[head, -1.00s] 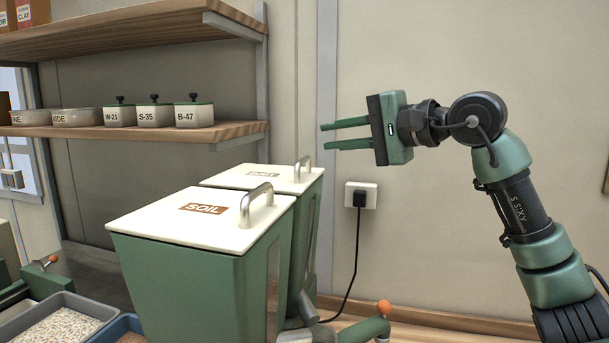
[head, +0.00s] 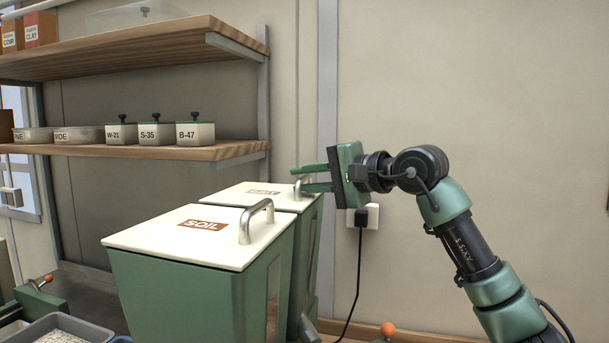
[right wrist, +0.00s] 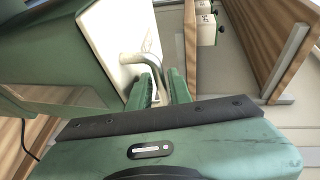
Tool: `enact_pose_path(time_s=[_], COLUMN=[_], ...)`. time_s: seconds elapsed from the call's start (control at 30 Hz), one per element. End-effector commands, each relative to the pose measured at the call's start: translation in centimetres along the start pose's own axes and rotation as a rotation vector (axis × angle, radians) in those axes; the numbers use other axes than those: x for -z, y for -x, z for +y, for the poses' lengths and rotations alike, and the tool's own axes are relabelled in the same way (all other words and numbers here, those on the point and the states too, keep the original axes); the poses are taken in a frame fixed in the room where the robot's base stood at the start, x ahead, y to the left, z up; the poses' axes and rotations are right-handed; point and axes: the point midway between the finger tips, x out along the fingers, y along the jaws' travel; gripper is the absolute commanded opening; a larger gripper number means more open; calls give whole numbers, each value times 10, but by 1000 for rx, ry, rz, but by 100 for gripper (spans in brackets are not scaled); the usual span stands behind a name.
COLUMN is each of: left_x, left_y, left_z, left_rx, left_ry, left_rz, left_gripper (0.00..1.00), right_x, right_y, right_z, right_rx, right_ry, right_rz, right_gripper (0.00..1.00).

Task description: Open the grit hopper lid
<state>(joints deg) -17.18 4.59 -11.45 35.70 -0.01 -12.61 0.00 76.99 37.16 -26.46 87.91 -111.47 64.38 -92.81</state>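The grit hopper stands behind the soil hopper (head: 190,290) in the head view, mostly hidden by it. Its white lid (head: 235,193) is shut, and its metal handle (head: 298,189) is partly covered by my fingers. My right gripper (head: 297,179) is open, with its two green fingers pointing left at the handle. In the right wrist view, the bent handle (right wrist: 146,62) reaches to the gap between the fingertips (right wrist: 160,78). I cannot tell whether they touch. My left gripper is not in view.
The soil lid's handle (head: 257,216) stands close in front. A wooden shelf (head: 150,152) with labelled pots (head: 195,133) is at the left. A plug and cable (head: 361,218) are on the wall behind my right gripper. A grey tray (head: 65,328) sits at lower left.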

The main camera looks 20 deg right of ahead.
Motion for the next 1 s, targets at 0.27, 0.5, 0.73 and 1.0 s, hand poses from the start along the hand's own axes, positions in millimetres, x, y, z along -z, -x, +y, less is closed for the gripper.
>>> enact_pose_path(time_s=[0.27,0.5,0.73,1.0], left_x=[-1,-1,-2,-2], left_y=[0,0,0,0], left_z=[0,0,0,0], left_rx=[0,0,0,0], left_ry=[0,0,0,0], left_rz=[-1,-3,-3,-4], left_gripper=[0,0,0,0], right_x=[0,0,0,0], right_y=[-2,-2,-2,-2], right_z=[0,1,1,1], right_rx=[0,-1,-2,-3], right_ry=[0,0,0,0], right_rz=[0,0,0,-1], right_gripper=[20,0,0,0])
